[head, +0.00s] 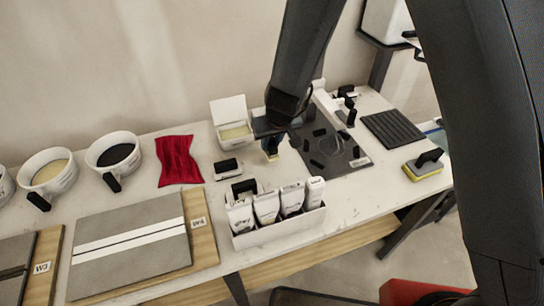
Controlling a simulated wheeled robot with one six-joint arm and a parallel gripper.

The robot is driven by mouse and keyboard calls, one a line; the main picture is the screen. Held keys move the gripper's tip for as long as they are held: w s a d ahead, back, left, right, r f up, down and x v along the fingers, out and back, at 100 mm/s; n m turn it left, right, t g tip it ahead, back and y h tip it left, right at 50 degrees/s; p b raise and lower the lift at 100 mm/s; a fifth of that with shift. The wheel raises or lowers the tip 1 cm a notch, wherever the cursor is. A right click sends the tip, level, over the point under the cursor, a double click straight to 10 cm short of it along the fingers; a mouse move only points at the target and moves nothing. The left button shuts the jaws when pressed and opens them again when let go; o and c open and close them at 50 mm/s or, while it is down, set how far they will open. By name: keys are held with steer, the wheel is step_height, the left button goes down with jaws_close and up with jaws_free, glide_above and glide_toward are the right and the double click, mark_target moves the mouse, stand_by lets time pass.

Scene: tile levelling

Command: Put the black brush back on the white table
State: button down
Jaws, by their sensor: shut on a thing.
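The white table (365,191) runs from the left edge to the right of the head view. My gripper (270,136) points down over the table's back middle, beside a white box with a raised lid. It is shut on a small dark thing with a tan lower end, which looks like the black brush (271,150). My gripper and arm hide most of it. I cannot tell whether its tip touches the table. A black-topped block with a pale base (228,168) lies on the table just left of it.
The open white box (231,119), red cloth (179,161) and grey mat with black tools (340,158) lie near my gripper. A white rack of bottles (280,227) stands in front. A yellow-based sponge (424,167) is at right. Bare table shows right of the rack.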

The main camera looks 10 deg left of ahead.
mark_target(271, 151)
steer(key=shift+d+f+b, duration=0.1)
steer(key=shift+f+b, duration=2.05)
steer(key=shift+b, duration=0.15)
steer(key=shift+f, duration=0.15)
steer(key=c, duration=1.5)
jaws_free()
steer(key=p+v, duration=0.8)
steer(key=v, duration=0.4)
steer(key=s+d+r+m, duration=0.2)
steer(key=s+d+r, duration=0.1)
steer(key=d, duration=0.7)
steer(key=s+d+r+m+g+h, duration=0.1)
steer(key=s+d+r, duration=0.3)
steer(key=d, duration=0.5)
steer(key=s+d+r+m+h, duration=0.1)
steer(key=s+d+r+m, duration=0.2)
steer(key=d, duration=0.7)
steer(key=shift+s+d+r+g, duration=0.2)
steer(key=shift+s+r, duration=0.2)
steer(key=shift+r, duration=0.15)
steer(key=shift+s+d+r+g, duration=0.2)
steer(key=shift+s+r, duration=0.15)
steer(key=shift+r, duration=0.25)
